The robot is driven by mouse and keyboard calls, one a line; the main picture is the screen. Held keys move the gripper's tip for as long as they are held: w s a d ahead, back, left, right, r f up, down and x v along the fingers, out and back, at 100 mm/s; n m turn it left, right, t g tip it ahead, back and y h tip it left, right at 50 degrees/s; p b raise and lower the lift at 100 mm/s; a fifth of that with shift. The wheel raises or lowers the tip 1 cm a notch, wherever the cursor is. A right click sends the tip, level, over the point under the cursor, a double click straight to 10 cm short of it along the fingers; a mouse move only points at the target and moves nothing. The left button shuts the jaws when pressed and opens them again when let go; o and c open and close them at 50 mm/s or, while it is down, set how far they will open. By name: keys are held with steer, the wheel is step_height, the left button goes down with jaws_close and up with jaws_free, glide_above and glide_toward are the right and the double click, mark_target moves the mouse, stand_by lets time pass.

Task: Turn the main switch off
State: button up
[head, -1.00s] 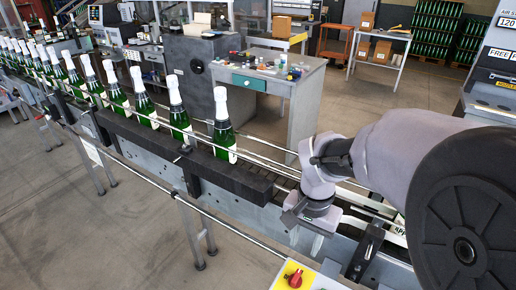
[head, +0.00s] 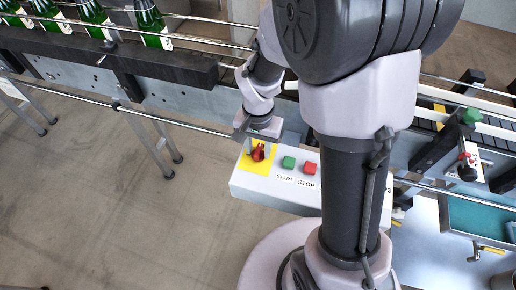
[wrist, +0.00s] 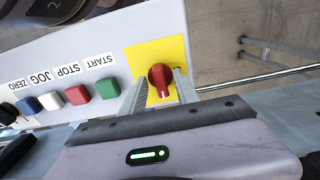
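The main switch is a red rotary knob (head: 258,153) on a yellow plate (head: 246,163) at the left end of a white control panel. In the wrist view the red knob (wrist: 160,78) stands on its yellow square (wrist: 143,56), its pointer ridge toward the bottom of the picture. My gripper (head: 260,144) is at the switch. Its two fingers (wrist: 159,82) are open, one on each side of the knob. Yellow shows between the fingers and the knob, so neither seems to touch it.
Green START (head: 289,162) and red STOP (head: 310,168) buttons sit right of the switch. White, blue (wrist: 29,106) and further controls follow along the panel. A conveyor with green bottles (head: 151,22) runs behind. A guard rail (head: 75,99) passes left of the panel; the floor there is clear.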

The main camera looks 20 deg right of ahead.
jaws_close()
steer(key=shift+r+n, duration=0.1)
steer(key=shift+n, duration=0.3)
steer(key=n+p, duration=0.2)
steer(key=n, duration=0.2)
steer(key=n+p, duration=0.1)
steer(key=n, duration=0.3)
steer(key=n+p, duration=0.2)
steer(key=n, duration=0.3)
steer(key=shift+n+p, duration=0.65)
steer(key=shift+n, duration=1.55)
